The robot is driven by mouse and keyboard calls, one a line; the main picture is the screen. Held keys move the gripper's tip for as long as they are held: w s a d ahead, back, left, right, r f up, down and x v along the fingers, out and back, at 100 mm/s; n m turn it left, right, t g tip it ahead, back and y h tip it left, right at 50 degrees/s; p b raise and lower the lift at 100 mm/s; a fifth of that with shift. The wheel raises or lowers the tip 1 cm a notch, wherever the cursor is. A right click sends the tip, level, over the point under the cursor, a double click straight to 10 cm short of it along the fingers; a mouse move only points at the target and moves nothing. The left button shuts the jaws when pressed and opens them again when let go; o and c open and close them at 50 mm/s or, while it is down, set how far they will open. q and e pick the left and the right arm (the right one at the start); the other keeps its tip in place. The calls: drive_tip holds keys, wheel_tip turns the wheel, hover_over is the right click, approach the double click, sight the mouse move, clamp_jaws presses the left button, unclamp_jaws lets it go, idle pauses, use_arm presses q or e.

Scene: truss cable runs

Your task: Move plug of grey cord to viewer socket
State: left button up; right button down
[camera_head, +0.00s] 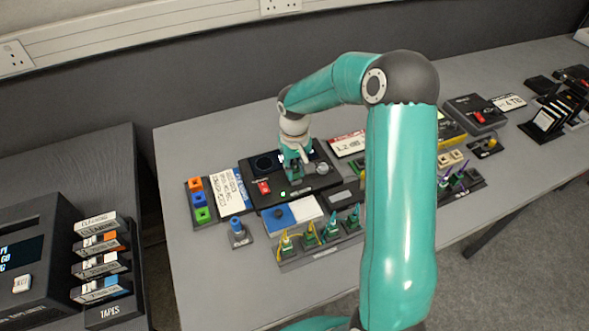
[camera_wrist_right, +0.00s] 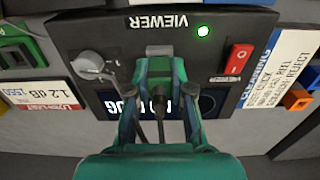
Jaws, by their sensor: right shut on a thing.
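The viewer (camera_head: 258,176) is a dark box on the table, with a red switch and a lit green light. Its top, with the word VIEWER upside down, fills the right wrist view (camera_wrist_right: 115,35). In the head view the gripper (camera_head: 293,176) hides the plug. The fingers partly cover white letters on the viewer's dark screen. I cannot tell whether the plug is seated in the socket. My left gripper is not in view.
A round grey knob (camera_wrist_right: 90,62) and the red switch (camera_wrist_right: 238,59) flank the gripper. A strip of coloured plugs (camera_head: 322,237) stands in front of the viewer, and coloured blocks (camera_head: 199,198) at its left.

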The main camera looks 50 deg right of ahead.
drive_tip(key=shift+f+b, duration=0.35)
drive_tip(key=shift+b, duration=0.2)
idle(0.4)
drive_tip(key=c, duration=0.9)
unclamp_jaws()
drive_tip(key=shift+c, duration=0.2)
drive_tip(key=shift+r+p, duration=1.7)
drive_tip(key=shift+r, duration=0.85)
drive_tip(key=shift+r+p, duration=1.3)
drive_tip(key=shift+r, duration=0.7)
